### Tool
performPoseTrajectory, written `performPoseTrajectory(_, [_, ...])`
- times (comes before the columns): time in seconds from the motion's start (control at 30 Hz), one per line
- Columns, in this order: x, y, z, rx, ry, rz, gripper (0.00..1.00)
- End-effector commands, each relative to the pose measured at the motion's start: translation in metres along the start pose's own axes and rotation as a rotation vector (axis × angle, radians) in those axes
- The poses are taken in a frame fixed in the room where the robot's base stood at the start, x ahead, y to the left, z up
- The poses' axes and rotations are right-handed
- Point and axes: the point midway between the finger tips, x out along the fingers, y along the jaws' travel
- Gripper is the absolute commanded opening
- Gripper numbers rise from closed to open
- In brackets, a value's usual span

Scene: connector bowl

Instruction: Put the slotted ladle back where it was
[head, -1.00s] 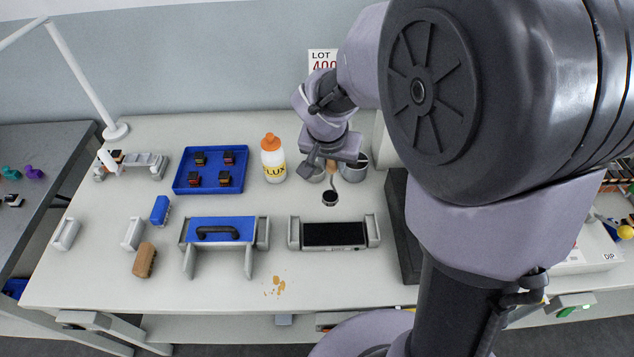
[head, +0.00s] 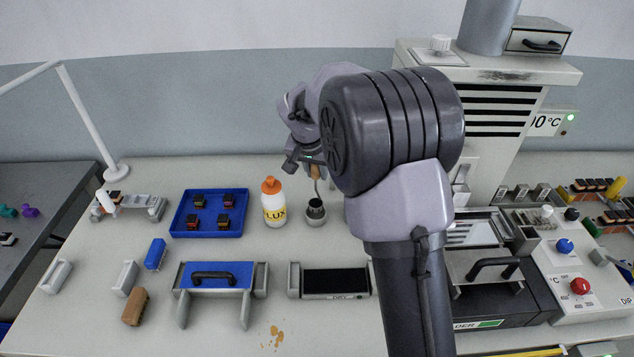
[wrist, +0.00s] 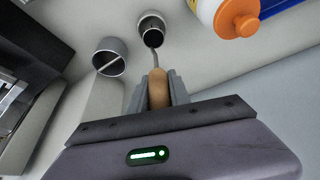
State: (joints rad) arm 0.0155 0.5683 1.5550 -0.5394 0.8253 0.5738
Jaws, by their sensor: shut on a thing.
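My gripper (head: 314,166) is shut on the wooden handle of the slotted ladle (wrist: 157,90), which points down from the fingers. The ladle's thin metal shaft (head: 318,187) runs down to its dark bowl (head: 316,204). The bowl lines up with the mouth of a small grey cup (head: 316,220) on the bench. I cannot tell whether the bowl is inside the cup or just above it. The cup's pale rim also shows around the dark bowl in the wrist view (wrist: 152,21). The slots are not visible.
A grey can (wrist: 109,62) with a bar across its mouth stands beside the cup. A flux bottle (head: 273,203) with an orange cap stands left of it. A blue tray (head: 209,231) of connectors lies farther left. A solder machine (head: 500,275) is at the right.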

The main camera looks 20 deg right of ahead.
Motion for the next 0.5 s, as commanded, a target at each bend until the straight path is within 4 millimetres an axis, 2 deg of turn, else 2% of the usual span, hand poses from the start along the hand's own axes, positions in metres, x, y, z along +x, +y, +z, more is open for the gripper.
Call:
performPoseTrajectory(0.03, [0.014,0.001,0.007,-0.002,-0.003,0.002,0.00])
performPoseTrajectory(0.13, [0.033,0.001,0.015,-0.001,-0.003,0.002,0.00])
performPoseTrajectory(0.5, [0.036,0.001,0.017,-0.001,-0.002,0.001,0.00])
